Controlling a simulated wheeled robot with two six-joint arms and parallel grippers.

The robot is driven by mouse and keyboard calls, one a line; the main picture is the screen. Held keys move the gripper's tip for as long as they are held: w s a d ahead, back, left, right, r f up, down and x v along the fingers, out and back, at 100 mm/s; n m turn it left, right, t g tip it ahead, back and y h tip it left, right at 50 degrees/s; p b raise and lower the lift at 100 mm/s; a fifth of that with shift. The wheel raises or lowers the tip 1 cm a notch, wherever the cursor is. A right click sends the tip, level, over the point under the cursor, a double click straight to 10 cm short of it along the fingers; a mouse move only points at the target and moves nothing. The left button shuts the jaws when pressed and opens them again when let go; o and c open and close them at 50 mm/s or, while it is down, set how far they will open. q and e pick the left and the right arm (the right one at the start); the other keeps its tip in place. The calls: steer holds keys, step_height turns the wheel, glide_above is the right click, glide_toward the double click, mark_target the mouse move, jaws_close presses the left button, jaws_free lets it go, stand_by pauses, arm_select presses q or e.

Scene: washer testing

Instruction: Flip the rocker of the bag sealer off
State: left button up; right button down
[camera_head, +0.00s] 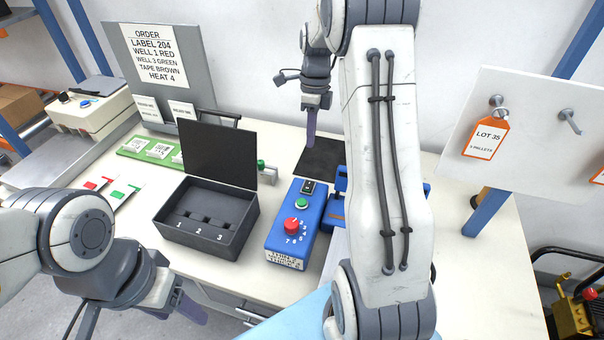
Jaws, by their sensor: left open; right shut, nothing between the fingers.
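The bag sealer is a blue box (290,235) near the middle of the table. It has a red numbered dial (291,225), a green button (302,203) and a small dark rocker (308,187) at its far end. The rocker's tilt is too small to tell. My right gripper (310,143) is shut and empty, pointing down beyond the rocker, apart from it in the picture, over a black pad (320,161). My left gripper (192,308) is open and empty at the lower left, in front of the table and away from the sealer.
An open black case (208,243) with numbered wells stands left of the sealer. A green strip (150,150) and red and green pieces lie further left. An order board (153,60) stands behind. A white board with an orange tag (486,138) is at the right. My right arm hides the table's middle right.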

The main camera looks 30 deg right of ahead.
mark_target(308, 188)
steer(key=shift+d, duration=0.25)
steer(key=shift+w, duration=0.1)
steer(key=shift+f, duration=0.15)
steer(key=f+p, duration=0.1)
steer(key=f, duration=0.3)
steer(key=s+a+f, duration=0.1)
steer(key=f, duration=0.4)
steer(key=f+p, duration=0.1)
steer(key=f, duration=0.3)
steer(key=shift+s+a+f+p, duration=0.3)
steer(key=shift+a+p, duration=0.05)
